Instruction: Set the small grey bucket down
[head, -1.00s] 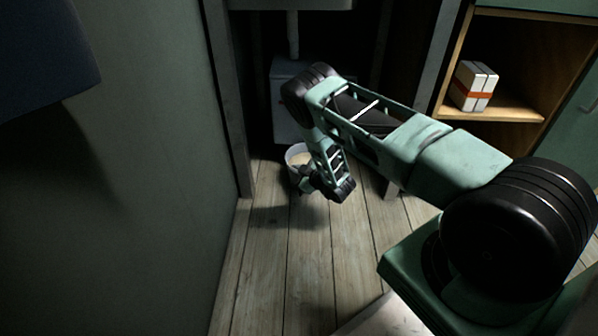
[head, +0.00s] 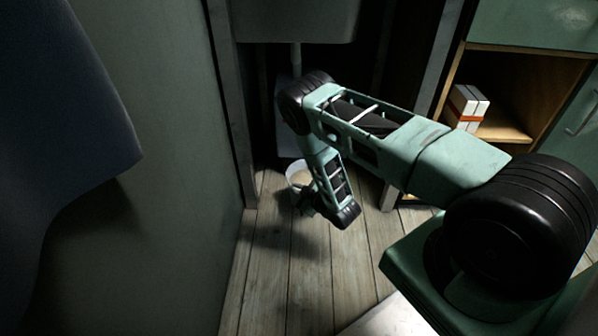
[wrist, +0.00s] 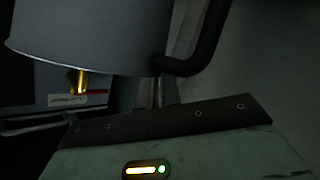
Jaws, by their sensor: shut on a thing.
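The small grey bucket (head: 297,168) shows in the head view as a pale round rim with a light inside, partly hidden behind my forearm. My gripper (head: 303,198) is at its near side, dark and small there, and is shut on it. In the wrist view the bucket's smooth grey curved wall (wrist: 90,38) fills the upper left, with a dark curved handle (wrist: 205,50) to its right. The fingertips are not clearly seen in the wrist view. I cannot tell whether the bucket's base touches the floor.
A plank floor (head: 290,290) lies clear in front of the bucket. A green wall (head: 190,130) with hanging dark cloth (head: 60,150) is on the left. A grey basin (head: 295,22) is above and behind. A wooden shelf with white boxes (head: 465,107) stands to the right.

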